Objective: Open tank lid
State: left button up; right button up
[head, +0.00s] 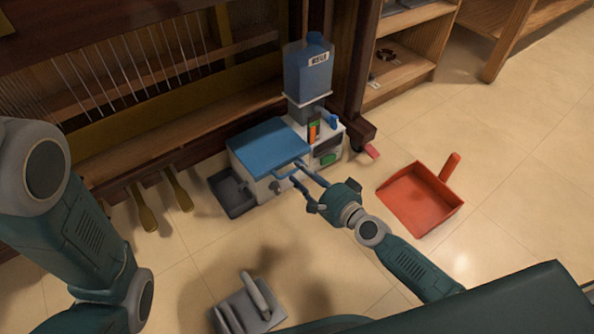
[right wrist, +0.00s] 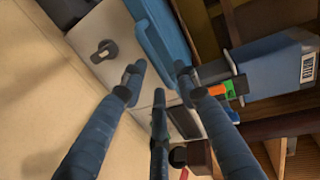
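The tank is a white box-like machine (head: 262,190) on the floor with a blue lid (head: 266,146) on top. The lid lies closed, with a blue handle at its front right edge; the blue lid edge and handle (right wrist: 157,40) also show in the right wrist view. My right gripper (head: 296,171) is at this edge, its fingers spread and pointing at the handle. In the right wrist view the right gripper (right wrist: 160,74) has its fingers apart, close to the handle's end; I cannot tell whether they touch it. My left gripper is out of view.
A blue water bottle (head: 309,70) stands behind the lid. A dark tray (head: 233,194) is left of the machine. A red dustpan (head: 418,197) lies to the right and a grey tool (head: 246,306) in front. A wooden piano frame is behind.

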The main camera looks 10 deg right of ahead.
jog(key=shift+x, duration=1.45)
grip_shut()
jog(key=shift+s, duration=0.1)
